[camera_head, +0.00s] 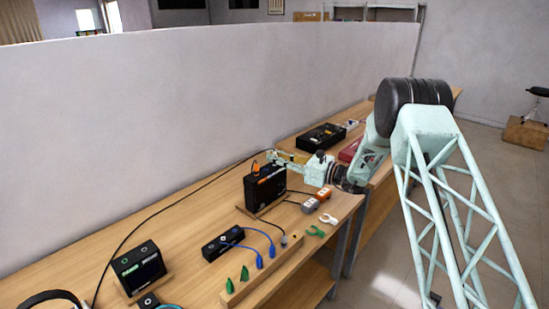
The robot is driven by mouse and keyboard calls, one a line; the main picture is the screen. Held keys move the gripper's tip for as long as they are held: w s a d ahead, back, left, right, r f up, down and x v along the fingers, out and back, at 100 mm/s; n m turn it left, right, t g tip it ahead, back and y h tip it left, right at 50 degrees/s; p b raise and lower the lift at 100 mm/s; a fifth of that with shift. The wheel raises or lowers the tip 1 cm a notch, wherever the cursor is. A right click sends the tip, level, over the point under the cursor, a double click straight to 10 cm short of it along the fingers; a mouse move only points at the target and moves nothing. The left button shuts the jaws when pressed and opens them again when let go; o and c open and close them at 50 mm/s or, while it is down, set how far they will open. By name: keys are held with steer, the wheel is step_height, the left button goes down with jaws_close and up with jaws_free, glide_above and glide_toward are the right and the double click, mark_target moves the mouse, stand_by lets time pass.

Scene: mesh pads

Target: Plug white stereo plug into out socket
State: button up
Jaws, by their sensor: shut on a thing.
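My gripper (279,157) reaches in from the right, just above and behind the black box (265,187). It is shut on a small plug, taken to be the white stereo plug, which is too small and too covered to make out clearly. A thin black cable (191,194) runs from the headphones at the lower left up to the gripper. The black box stands upright with orange parts on its top and front. I cannot tell which opening is the out socket, nor whether the plug touches the box.
A small black box with blue cables (222,243) and a wooden block with green and blue plugs (262,273) are in front. A device with a screen (139,268) and headphones (45,299) are at left. Orange-grey connectors (316,201) lie right. A white wall (180,110) bounds the back.

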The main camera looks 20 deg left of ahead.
steer(key=shift+f, duration=0.55)
steer(key=o, duration=0.9)
steer(key=shift+d, duration=0.2)
steer(key=shift+s+d, duration=0.3)
steer(key=shift+d, duration=1.6)
steer(key=shift+s+d, duration=0.3)
steer(key=shift+d, duration=1.65)
steer(key=shift+s+d, duration=0.3)
steer(key=shift+d, duration=1.6)
steer(key=shift+r, duration=0.1)
